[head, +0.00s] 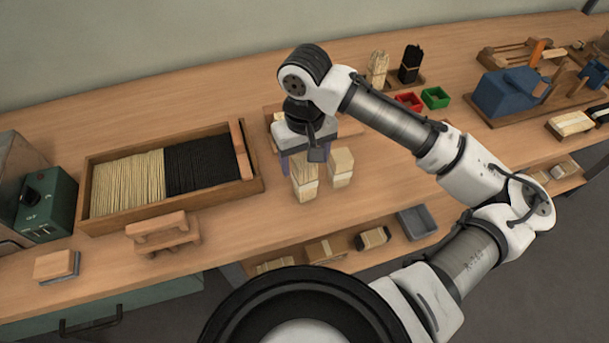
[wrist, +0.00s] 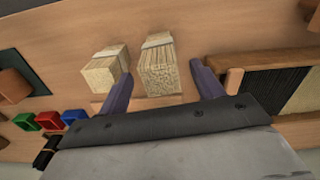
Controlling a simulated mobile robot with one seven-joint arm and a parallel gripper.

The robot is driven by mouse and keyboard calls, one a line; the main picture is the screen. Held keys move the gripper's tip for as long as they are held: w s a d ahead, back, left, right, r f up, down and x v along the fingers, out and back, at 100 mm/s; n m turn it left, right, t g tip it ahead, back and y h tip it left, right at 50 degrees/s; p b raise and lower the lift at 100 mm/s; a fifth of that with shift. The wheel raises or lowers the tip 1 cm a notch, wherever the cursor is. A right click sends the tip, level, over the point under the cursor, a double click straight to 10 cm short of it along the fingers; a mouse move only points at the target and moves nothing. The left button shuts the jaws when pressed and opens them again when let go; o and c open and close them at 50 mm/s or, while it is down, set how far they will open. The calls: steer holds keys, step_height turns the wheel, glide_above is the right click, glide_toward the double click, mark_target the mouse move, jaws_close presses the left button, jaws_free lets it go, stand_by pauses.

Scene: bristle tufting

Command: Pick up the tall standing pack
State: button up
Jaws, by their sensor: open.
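Two pale bristle packs with paper bands stand side by side on the bench below my gripper (head: 303,160). The taller-looking one (head: 305,184) is on the left in the head view; in the wrist view it is the right one (wrist: 160,68). The other pale pack (head: 341,168) looks shorter; it also shows in the wrist view (wrist: 106,68). My gripper (wrist: 162,72) is open, its purple fingers on either side of the taller pack. One finger lies in the gap between the packs. Finger contact with either pack cannot be told.
A wooden tray (head: 252,186) of pale and black bristles lies left of the packs. A small wooden stand (head: 163,233) is at front left. Behind right are a pale bundle (head: 378,68), a black bundle (head: 410,64) and red (head: 408,101) and green (head: 435,97) bins.

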steer(key=shift+f+p, duration=0.45)
steer(key=shift+f, duration=1.85)
steer(key=c, duration=1.1)
steer(key=shift+r, duration=0.1)
